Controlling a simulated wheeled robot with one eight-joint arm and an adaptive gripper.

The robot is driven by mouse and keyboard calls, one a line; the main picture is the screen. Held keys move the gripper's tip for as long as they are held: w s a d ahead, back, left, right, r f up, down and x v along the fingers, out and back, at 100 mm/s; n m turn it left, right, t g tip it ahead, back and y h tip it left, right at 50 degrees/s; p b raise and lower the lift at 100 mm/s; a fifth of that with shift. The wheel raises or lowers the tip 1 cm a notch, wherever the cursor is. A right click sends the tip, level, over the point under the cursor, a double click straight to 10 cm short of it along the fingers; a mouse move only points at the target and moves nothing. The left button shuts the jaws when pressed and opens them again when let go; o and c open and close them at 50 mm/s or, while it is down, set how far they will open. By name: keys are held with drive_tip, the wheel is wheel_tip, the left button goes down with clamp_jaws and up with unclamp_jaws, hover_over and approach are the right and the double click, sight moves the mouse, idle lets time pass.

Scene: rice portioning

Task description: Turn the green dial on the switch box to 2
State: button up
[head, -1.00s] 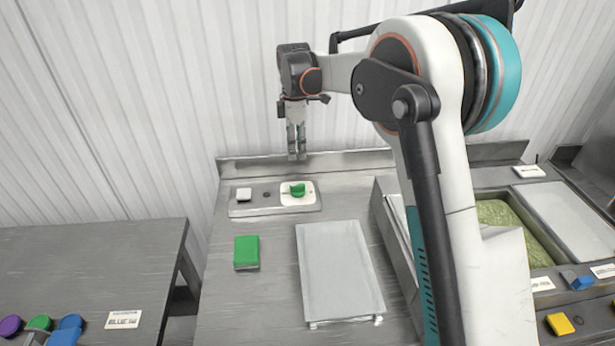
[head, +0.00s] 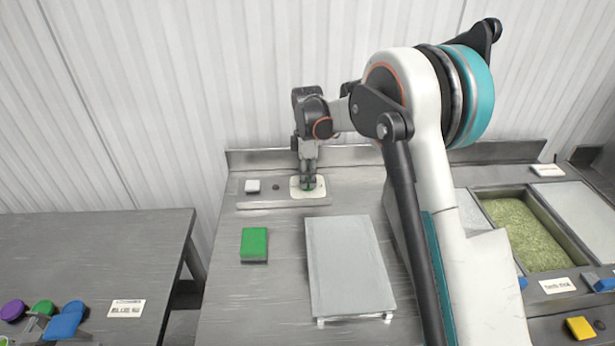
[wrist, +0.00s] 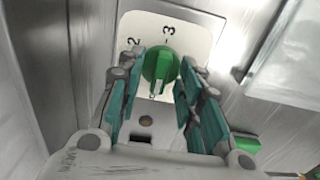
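The switch box (head: 252,203) stands at the back of the steel counter. Its white dial plate (wrist: 195,38) shows the printed numbers 2 and 3, with 2 to the left of 3. The round green dial (wrist: 161,64) is on this plate; a white mark shows at its lower end in the wrist view. My gripper (wrist: 161,75) points down over the dial, its teal-padded fingers apart on either side of it. The fingertips are very close to the dial's sides; contact is unclear. In the head view my gripper (head: 308,187) mostly hides the dial.
A white switch (head: 252,186) is left of the dial. A green block (head: 254,243) and a pale tray (head: 349,265) lie in front. A bin of green grain (head: 525,232) is at the right. A lower table (head: 95,250) stands at the left.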

clamp_jaws()
idle(0.4)
drive_tip(key=m, duration=0.5)
drive_tip(key=shift+m+p, duration=0.35)
drive_tip(key=shift+m, duration=0.05)
drive_tip(key=m, duration=1.1)
drive_tip(key=shift+m+p, duration=0.3)
drive_tip(key=shift+m, duration=0.1)
drive_tip(key=m, duration=0.6)
